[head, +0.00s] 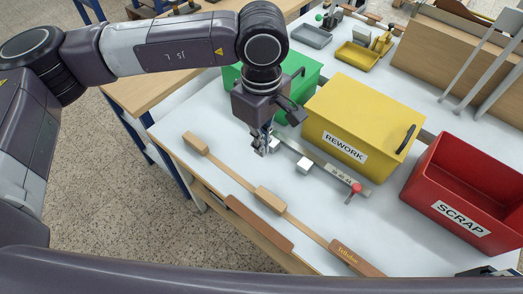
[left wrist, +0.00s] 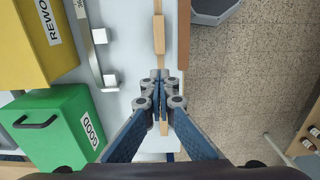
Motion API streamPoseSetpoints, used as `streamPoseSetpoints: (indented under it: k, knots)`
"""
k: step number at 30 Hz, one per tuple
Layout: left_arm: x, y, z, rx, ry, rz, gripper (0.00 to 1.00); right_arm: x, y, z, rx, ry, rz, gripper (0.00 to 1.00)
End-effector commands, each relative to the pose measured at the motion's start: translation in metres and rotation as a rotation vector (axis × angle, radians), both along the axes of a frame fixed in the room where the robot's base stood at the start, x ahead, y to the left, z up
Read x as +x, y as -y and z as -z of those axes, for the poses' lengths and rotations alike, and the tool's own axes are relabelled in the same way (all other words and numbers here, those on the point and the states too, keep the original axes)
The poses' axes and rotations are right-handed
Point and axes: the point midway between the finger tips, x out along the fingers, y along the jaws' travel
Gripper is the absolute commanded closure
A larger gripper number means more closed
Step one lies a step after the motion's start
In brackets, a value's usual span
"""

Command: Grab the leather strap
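A long, narrow tan strap (head: 228,173) runs diagonally across the near part of the white table in the head view, with thicker tan pieces along it and gold lettering at its near right end. In the left wrist view the strap (left wrist: 158,8) runs straight down the picture beneath the fingers. My left gripper (head: 261,152) is above the table, beside the strap in the head view. In the left wrist view its fingertips (left wrist: 160,76) meet over the strap's line and look shut with nothing held. My right gripper does not show.
A darker brown strip (head: 258,222) lies along the table's near edge. A metal rail (head: 322,165) with white blocks and a red-topped pin lies behind the strap. Green (head: 307,72), yellow REWORK (head: 370,108) and red SCRAP (head: 462,222) bins stand behind and to the right.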

Motion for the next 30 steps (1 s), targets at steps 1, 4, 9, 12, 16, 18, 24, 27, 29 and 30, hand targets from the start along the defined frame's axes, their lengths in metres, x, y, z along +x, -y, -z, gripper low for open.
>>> streamPoseSetpoints:
  k: [1, 4, 9, 12, 16, 18, 24, 27, 29, 30]
  knots:
    - [-0.0001, 0.0001, -0.0004, 0.0, 0.0, 0.0, 1.0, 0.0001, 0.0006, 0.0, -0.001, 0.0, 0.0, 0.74]
    - [0.0, 0.0001, -0.0004, 0.0, 0.0, 0.0, 1.0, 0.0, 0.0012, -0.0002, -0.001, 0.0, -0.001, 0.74]
    - [0.0001, 0.0002, -0.0001, 0.0, 0.0, 0.0, 0.88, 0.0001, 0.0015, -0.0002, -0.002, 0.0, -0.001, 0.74]
    - [0.0002, 0.0001, 0.0001, 0.0, 0.0, 0.0, 0.77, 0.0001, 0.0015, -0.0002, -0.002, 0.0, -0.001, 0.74]
    - [0.0002, 0.0001, 0.0002, 0.0, 0.0, 0.0, 0.63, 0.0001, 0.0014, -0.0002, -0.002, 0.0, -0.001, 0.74]
    - [0.0002, 0.0001, 0.0002, 0.0, 0.0, 0.0, 0.55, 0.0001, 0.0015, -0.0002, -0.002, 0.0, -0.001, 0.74]
    - [0.0002, 0.0001, 0.0003, 0.0, 0.0, 0.0, 0.33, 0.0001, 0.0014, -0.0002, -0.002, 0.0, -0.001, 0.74]
    - [0.0002, 0.0001, 0.0003, 0.0, 0.0, 0.0, 0.22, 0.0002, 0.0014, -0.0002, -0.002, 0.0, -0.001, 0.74]
    - [0.0002, 0.0001, 0.0003, 0.0, 0.0, 0.0, 0.2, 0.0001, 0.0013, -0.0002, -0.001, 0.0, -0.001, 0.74]
    - [0.0002, 0.0001, 0.0003, 0.0, 0.0, 0.0, 0.2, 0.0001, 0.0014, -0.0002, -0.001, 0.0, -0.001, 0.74]
